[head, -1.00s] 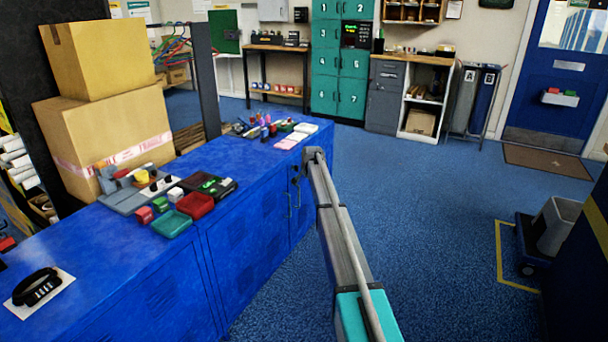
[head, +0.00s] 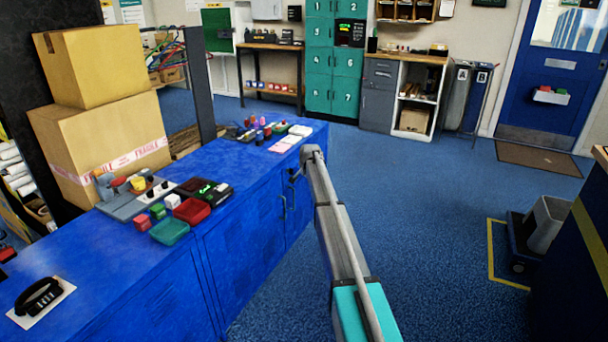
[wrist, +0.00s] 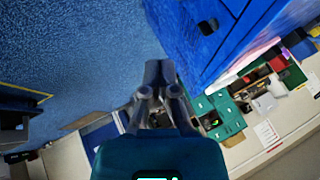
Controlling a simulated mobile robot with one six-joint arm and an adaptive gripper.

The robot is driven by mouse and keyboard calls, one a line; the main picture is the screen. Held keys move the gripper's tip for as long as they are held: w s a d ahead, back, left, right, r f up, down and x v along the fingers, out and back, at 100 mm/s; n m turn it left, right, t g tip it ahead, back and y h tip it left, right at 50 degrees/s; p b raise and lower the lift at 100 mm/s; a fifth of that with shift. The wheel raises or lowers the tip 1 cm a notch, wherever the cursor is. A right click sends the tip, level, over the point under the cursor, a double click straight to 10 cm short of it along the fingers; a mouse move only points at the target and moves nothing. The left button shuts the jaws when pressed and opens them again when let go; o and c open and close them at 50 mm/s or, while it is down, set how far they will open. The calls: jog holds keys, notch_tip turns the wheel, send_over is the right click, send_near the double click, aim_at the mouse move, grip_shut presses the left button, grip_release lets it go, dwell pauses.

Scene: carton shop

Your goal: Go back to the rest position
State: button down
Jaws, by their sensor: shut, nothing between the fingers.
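My gripper (wrist: 158,72) shows in the middle of the wrist view, with its dark fingers together and nothing between them. Carpet and the side of the blue counter lie beyond the fingertips. In the head view my arm reaches up from the bottom edge to beside the counter's right end; the gripper itself is mostly hidden there behind the arm's end. The blue counter (head: 110,275) runs along the left. My arm's end looks close to the counter's front edge; I cannot tell the exact gap.
Teal lockers (head: 333,70) stand at the back. A trolley with a grey bin (head: 548,224) is at right. Open carpet (head: 430,220) lies between.

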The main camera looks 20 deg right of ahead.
jog(key=s+a+f+n+g, duration=0.1)
jog(key=s+a+n+g, duration=0.3)
jog(key=s, duration=1.6)
jog(key=s+a+f+n+g, duration=0.1)
jog(key=s+a+n, duration=0.4)
jog(key=s, duration=1.4)
jog(key=s+a+f+n+g, duration=0.15)
jog(key=s+a, duration=0.55)
jog(key=s, duration=1.3)
notch_tip(320, 180, up, 21)
jog(key=w+p, duration=0.1)
jog(key=p, duration=2)
jog(key=shift+w+r+g+y, duration=0.15)
jog(key=shift+w+g+y, duration=0.15)
jog(key=shift+g, duration=0.15)
jog(key=c, duration=1.4)
grip_release()
jog(key=shift+m, duration=0.25)
